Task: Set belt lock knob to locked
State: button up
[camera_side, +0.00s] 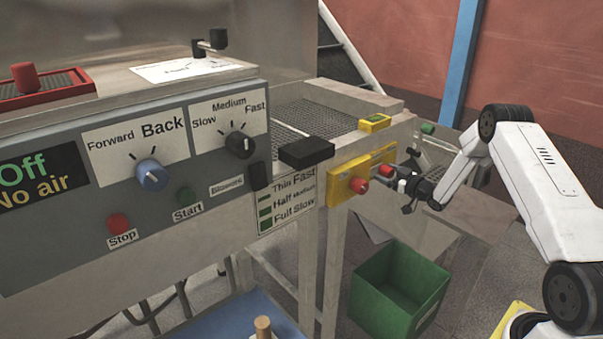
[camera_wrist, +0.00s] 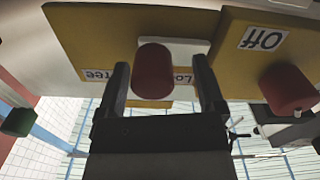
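The belt lock knob (camera_wrist: 152,72) is a red knob on a yellow plate (camera_wrist: 85,40) in the wrist view. A label partly hidden behind it shows "Lo" and "ree". My gripper (camera_wrist: 162,67) is open, with one finger on each side of this knob. The knob is nearer the left finger, with a clear gap to the right one; contact cannot be told. In the side view, my gripper (camera_side: 404,181) is at the machine's right end, beside the small red knob (camera_side: 384,171).
A second red knob (camera_wrist: 288,90) with an "Off" label (camera_wrist: 263,39) is close on the right in the wrist view. In the side view, a green bin (camera_side: 378,310) stands on the floor below. A black block (camera_side: 306,152) juts from the machine to the left.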

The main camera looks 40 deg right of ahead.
jog(key=shift+s+d, duration=0.1)
jog(key=shift+s, duration=0.45)
jog(key=s, duration=0.6)
jog(key=shift+s, duration=0.35)
